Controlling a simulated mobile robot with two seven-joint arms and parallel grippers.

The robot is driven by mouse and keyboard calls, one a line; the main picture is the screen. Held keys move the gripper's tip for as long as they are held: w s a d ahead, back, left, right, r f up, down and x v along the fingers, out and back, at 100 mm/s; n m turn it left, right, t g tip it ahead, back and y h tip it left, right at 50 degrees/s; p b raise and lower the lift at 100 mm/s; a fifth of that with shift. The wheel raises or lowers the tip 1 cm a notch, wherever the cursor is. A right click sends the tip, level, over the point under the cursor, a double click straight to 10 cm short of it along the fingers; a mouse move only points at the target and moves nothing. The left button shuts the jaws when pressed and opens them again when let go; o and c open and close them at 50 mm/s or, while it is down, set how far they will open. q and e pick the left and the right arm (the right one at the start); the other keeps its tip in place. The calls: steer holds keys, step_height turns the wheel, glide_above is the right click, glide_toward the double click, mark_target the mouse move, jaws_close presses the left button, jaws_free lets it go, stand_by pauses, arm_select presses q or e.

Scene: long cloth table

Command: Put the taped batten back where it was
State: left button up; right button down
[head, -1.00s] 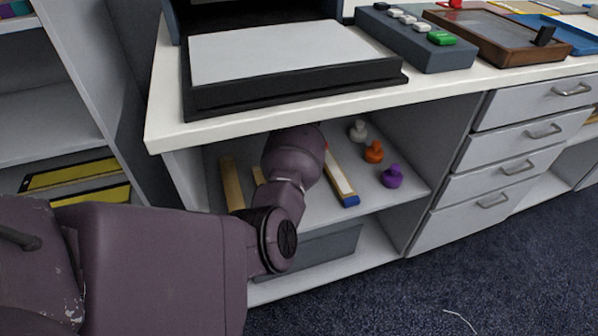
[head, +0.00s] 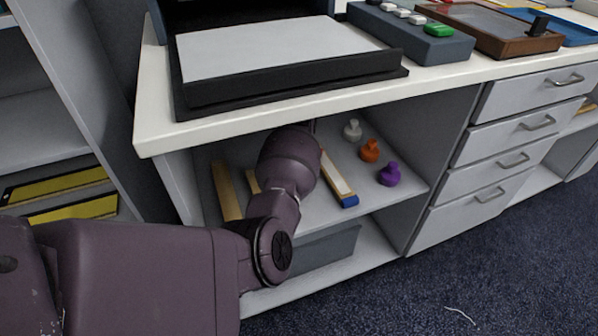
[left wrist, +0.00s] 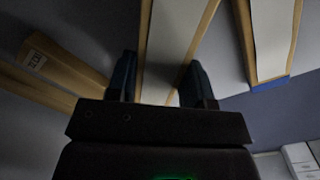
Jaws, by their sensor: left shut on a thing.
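My left gripper (left wrist: 160,78) is shut on a batten (left wrist: 172,40) with a pale face and wooden edges, seen between its fingers in the left wrist view. The near end of this batten is hidden by the gripper, so I cannot tell whether tape is there. A similar batten with a blue end (head: 338,180) lies apart to its right on the shelf (head: 300,207); it also shows in the left wrist view (left wrist: 270,38). A plain wooden batten (head: 226,190) lies at the shelf's left. In the head view my arm hides the left gripper. My right gripper is not in view.
White, orange (head: 370,150) and purple (head: 388,174) knobbed pieces stand on the shelf's right. The countertop (head: 150,122) overhangs the shelf closely. A grey bin (head: 325,248) sits below. Drawers (head: 515,160) are to the right.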

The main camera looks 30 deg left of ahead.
arm_select(q)
steer(key=o, duration=1)
step_height(320, 180, up, 7)
steer(key=p, duration=0.3)
steer(key=shift+r, duration=0.55)
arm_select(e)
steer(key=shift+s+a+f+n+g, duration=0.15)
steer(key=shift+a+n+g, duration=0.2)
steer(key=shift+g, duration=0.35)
arm_select(q)
steer(key=shift+s+f, duration=0.1)
